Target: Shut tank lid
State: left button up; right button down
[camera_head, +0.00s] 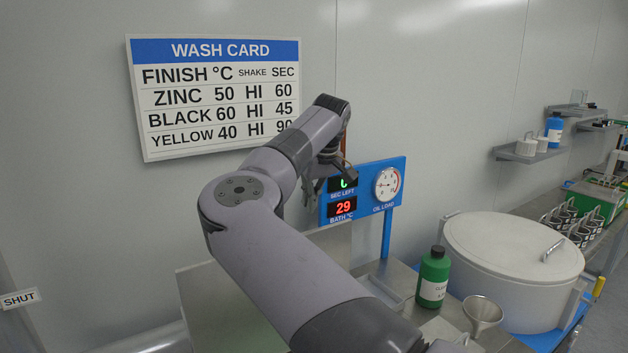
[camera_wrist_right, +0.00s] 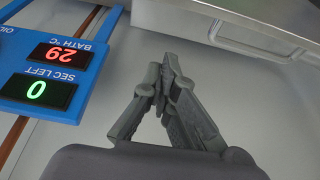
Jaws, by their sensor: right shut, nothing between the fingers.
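A flat steel panel (camera_head: 215,305), which looks like the tank lid, stands behind and below my right arm, and the arm covers much of it. I cannot tell for sure whether it is raised or down. In the right wrist view a steel surface with a bar handle (camera_wrist_right: 255,42) shows at the top right, apart from the fingers. My right gripper (camera_head: 316,198) is shut and empty, in front of the wall, left of the blue display board. Its closed fingertips also show in the right wrist view (camera_wrist_right: 162,72). My left gripper is out of view.
The blue display board (camera_head: 362,190) reads 0 seconds left and bath 29, close beside my right gripper. A green bottle (camera_head: 433,277), a funnel (camera_head: 482,314) and a large round white lidded drum (camera_head: 510,245) stand right. A "SHUT" label (camera_head: 20,298) is at left.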

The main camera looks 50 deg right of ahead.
jog(key=s+f+p, duration=0.1)
jog(key=s+a+f+p, duration=0.1)
jog(key=s, duration=0.1)
jog(key=shift+f, duration=0.2)
jog(key=shift+w+f, duration=0.1)
jog(key=shift+w, duration=0.1)
